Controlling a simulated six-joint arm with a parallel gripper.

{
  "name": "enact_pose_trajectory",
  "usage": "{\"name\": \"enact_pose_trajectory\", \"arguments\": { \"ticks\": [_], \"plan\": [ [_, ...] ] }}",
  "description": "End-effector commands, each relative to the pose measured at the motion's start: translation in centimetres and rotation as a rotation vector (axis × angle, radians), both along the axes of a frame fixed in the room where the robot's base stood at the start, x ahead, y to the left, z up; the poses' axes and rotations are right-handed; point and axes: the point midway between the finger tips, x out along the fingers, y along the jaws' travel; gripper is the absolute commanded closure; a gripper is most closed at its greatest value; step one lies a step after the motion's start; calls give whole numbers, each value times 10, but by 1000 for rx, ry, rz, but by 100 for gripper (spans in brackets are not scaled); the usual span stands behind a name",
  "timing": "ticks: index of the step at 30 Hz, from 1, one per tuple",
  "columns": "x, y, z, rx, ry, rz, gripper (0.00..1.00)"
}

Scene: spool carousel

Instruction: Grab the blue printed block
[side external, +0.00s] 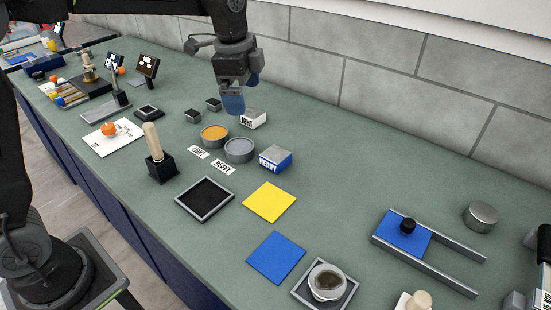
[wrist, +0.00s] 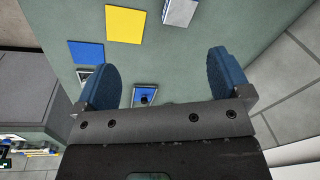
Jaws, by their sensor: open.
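In the wrist view a grey-topped block with a blue edge (wrist: 180,12), apparently the same one, is cut by the top edge. My gripper (side external: 234,107) is open, with blue fingers, and hangs above the bench to the left of and behind the blue block. In the wrist view nothing lies between the fingers of my gripper (wrist: 163,62) but bench and distant objects.
An orange-filled dish (side external: 214,135) and a grey dish (side external: 239,150) stand nearby. Yellow (side external: 269,202) and blue (side external: 276,258) mats lie in front. A tiled wall (side external: 385,90) runs behind.

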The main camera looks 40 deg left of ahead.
Motion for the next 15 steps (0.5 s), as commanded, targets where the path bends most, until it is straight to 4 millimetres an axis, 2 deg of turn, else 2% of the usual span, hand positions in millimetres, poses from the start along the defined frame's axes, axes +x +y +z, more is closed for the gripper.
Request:
{"name": "enact_pose_trajectory", "arguments": {
  "ticks": [1, 6, 10, 15],
  "plan": [
    [19, -4, -14, 10, 30, -77, 4],
    [59, -14, -47, 32, 96, -301, 4],
    [75, -19, -64, 38, 123, -403, 4],
    [80, -20, -77, 40, 136, -446, 4]
  ]
}}
